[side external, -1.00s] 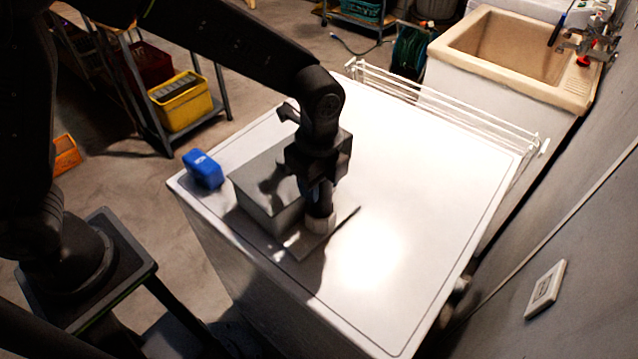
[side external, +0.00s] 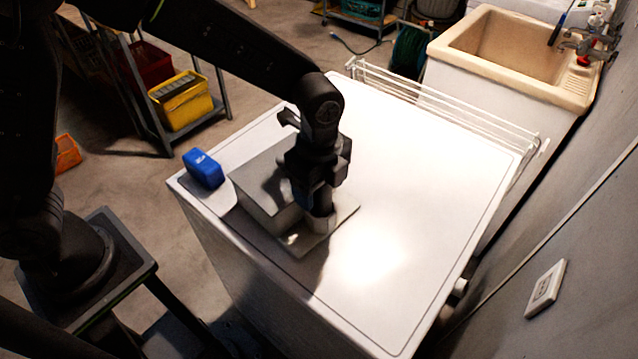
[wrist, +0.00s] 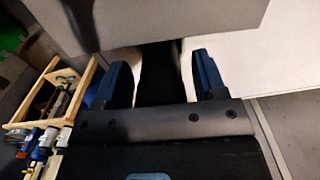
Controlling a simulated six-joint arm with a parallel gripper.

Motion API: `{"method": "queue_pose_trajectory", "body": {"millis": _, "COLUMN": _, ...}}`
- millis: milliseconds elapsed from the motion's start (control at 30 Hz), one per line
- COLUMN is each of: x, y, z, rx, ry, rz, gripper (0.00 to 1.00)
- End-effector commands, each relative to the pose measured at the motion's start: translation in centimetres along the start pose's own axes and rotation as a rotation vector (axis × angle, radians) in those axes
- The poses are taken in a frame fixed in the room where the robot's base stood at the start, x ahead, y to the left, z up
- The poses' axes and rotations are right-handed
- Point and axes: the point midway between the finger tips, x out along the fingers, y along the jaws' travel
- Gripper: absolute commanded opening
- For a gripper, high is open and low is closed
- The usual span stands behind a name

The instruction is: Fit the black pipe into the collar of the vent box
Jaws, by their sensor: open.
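The grey vent box (side external: 268,185) sits on the washer-like white top, with a flat plate (side external: 343,214) at its side. The pale collar (side external: 321,224) stands on this plate, close against the box. My gripper (side external: 314,195) points down just above the collar. The black pipe (side external: 322,203) is upright between its fingers, and its lower end appears to be inside the collar; how deep is hidden. In the wrist view the blue fingers of my gripper (wrist: 162,78) stand apart on either side of the dark pipe (wrist: 160,70), with gaps visible. The box's grey side (wrist: 160,22) crosses the top.
A blue box (side external: 203,168) stands at the left edge of the white top, beside the vent box. The right and far parts of the top are clear. A white wire rack (side external: 440,100) runs along the far edge, with a sink (side external: 515,50) beyond.

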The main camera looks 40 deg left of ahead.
Motion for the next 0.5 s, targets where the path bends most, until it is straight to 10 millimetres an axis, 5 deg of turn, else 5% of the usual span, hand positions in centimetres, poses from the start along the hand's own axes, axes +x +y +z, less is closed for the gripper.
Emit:
{"method": "queue_pose_trajectory", "body": {"millis": 167, "x": -1.6, "y": -0.1, "z": 0.0, "rx": 0.000, "ry": 0.002, "rz": -0.005, "gripper": 0.64}}
{"method": "queue_pose_trajectory", "body": {"millis": 500, "x": -8.5, "y": -0.1, "z": 0.0, "rx": 0.000, "ry": 0.002, "rz": -0.005, "gripper": 0.64}}
